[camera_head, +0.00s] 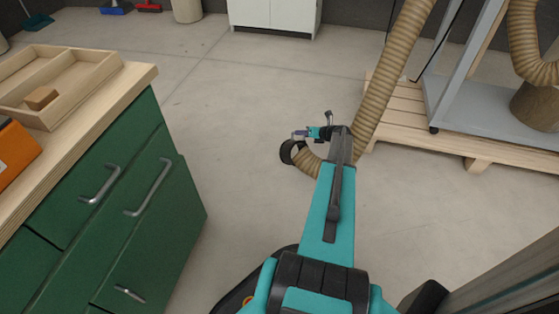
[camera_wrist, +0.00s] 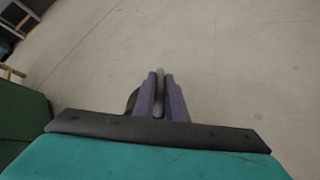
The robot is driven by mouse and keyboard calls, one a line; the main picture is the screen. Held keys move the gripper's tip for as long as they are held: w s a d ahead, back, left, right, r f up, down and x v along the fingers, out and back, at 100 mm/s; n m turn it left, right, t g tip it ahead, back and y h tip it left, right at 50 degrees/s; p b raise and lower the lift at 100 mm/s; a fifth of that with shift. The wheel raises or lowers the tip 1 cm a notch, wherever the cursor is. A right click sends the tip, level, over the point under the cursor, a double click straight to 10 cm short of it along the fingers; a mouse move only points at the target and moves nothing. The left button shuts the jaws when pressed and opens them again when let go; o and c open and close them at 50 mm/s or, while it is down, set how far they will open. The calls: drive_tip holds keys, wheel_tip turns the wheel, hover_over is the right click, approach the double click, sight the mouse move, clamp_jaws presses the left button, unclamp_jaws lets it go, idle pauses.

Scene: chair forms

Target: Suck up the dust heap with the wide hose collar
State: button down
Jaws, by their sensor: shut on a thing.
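The wide hose collar (camera_head: 289,151) is a black ring on the end of a tan ribbed hose (camera_head: 385,90). It hangs beside my gripper (camera_head: 304,134), above the bare floor. In the wrist view, the two purple fingers of my gripper (camera_wrist: 160,93) are closed on a narrow grey part, seemingly the collar's grip. A dark piece of the collar (camera_wrist: 132,101) shows just left of the fingers; the rest is hidden behind them. I see no dust heap in either view.
A green cabinet (camera_head: 150,190) with a wooden top and tray stands at the left. A pallet (camera_head: 470,145) bearing a grey-framed machine is at the right. A white cabinet (camera_head: 275,15), a bin and brooms (camera_head: 148,7) stand at the back. The middle floor is clear.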

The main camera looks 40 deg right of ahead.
drive_tip(key=shift+r+p, duration=1.8)
drive_tip(key=shift+r, duration=0.4)
